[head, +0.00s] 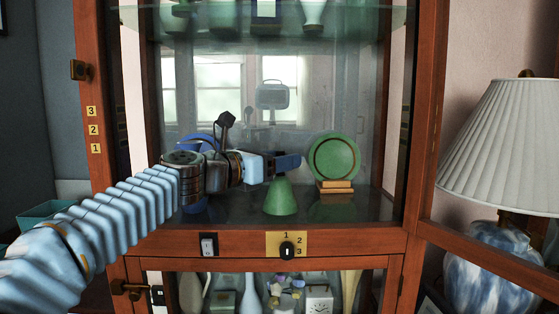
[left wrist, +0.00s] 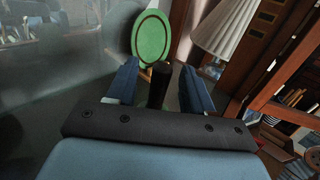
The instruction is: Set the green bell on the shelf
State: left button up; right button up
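The green bell (head: 280,198) stands upright on the cabinet's middle shelf (head: 235,215), left of a green plate. My left gripper (head: 287,162) is just above the bell's body, reaching in from the left. In the left wrist view the bell's dark handle (left wrist: 158,86) stands between the two blue fingers, with a visible gap on each side. The left gripper is open around the handle. My right gripper is in neither view.
The green plate (head: 335,158) stands on a small wooden stand (head: 334,187) close to the right. A blue plate (head: 196,205) is partly hidden behind my left arm. A glass shelf (head: 350,28) with vessels is above. A lamp (head: 500,150) stands outside, right.

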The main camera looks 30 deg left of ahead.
pick_arm(q)
jog(key=shift+r, duration=0.1)
jog(key=v, duration=1.2)
jog(key=shift+b, duration=0.45)
